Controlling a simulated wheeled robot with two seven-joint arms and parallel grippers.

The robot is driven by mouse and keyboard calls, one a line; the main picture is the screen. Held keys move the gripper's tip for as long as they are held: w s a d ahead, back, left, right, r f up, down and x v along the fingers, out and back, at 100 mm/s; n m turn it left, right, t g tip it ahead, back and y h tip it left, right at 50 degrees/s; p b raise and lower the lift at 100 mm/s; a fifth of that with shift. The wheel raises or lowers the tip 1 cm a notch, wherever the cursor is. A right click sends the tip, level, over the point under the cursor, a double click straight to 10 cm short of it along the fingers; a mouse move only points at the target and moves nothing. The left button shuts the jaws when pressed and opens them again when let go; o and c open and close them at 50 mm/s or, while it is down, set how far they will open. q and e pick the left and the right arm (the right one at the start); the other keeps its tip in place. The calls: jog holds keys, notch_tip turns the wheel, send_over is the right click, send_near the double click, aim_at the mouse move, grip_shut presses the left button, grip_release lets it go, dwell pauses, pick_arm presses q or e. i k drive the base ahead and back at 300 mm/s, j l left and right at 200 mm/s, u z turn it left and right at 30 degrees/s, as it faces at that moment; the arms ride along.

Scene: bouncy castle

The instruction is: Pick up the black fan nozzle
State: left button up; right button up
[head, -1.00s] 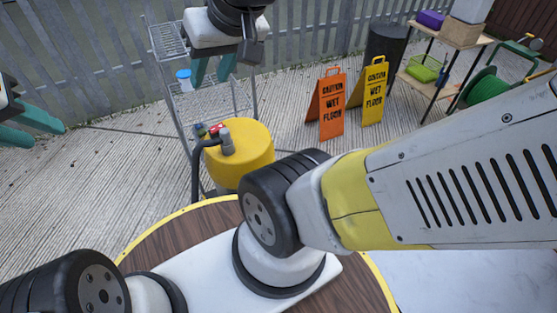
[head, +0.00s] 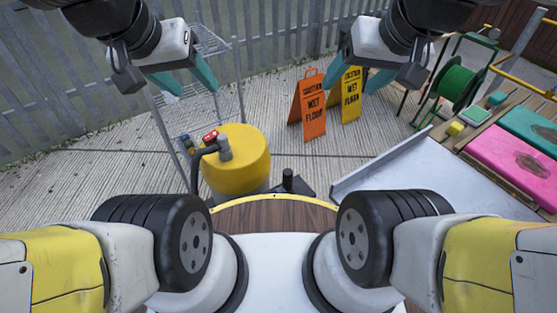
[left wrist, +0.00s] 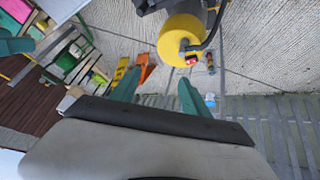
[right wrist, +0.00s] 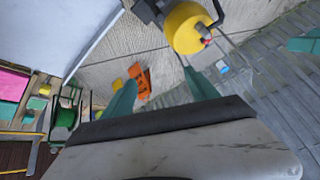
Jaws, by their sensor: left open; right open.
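I cannot make out a black fan nozzle for certain in any view. A small black upright piece (head: 288,180) on a dark base stands right of the yellow tank in the head view; I cannot tell what it is. My left gripper (head: 187,78) is open and empty, raised at the upper left, with its teal fingers apart. They also show in the left wrist view (left wrist: 158,88). My right gripper (head: 362,65) is open and empty at the upper right, in front of the yellow sign. Its spread fingers show in the right wrist view (right wrist: 160,82).
A yellow tank (head: 243,160) with a black hose stands ahead on the paving. Orange (head: 311,110) and yellow (head: 351,92) wet-floor signs stand behind. A wire rack (head: 178,118) is at left. A green hose reel (head: 457,84) and a bench with pink (head: 518,165) panels are at right.

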aim_at(287, 187)
jog(key=z, duration=1.75)
jog(key=u, duration=1.55)
jog(key=k+l+z, duration=0.15)
jog(key=k+z, duration=0.3)
